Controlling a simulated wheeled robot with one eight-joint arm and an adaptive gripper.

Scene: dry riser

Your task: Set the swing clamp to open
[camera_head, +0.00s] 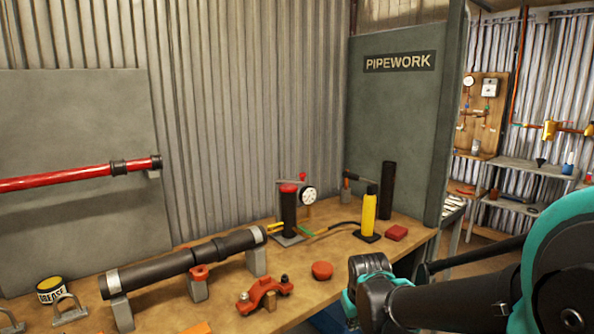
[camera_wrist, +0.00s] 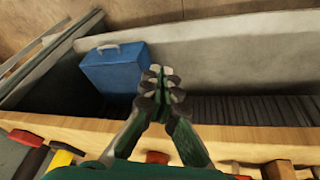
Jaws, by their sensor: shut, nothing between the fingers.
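A low orange-red clamp-like piece (camera_head: 264,294) with bolts lies on the bench's front part in the head view. A small red collar (camera_head: 199,272) sits at the dark pipe on its stand. I cannot tell for sure which of these is the swing clamp, nor its setting. My gripper (camera_head: 368,264) is at the bench's front right, to the right of the orange-red piece and apart from it.
The dark pipe (camera_head: 150,271) rests on stands along the bench (camera_head: 340,240). A red round cap (camera_head: 322,270), a black post with red top (camera_head: 289,212) and a yellow cylinder (camera_head: 369,212) stand near.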

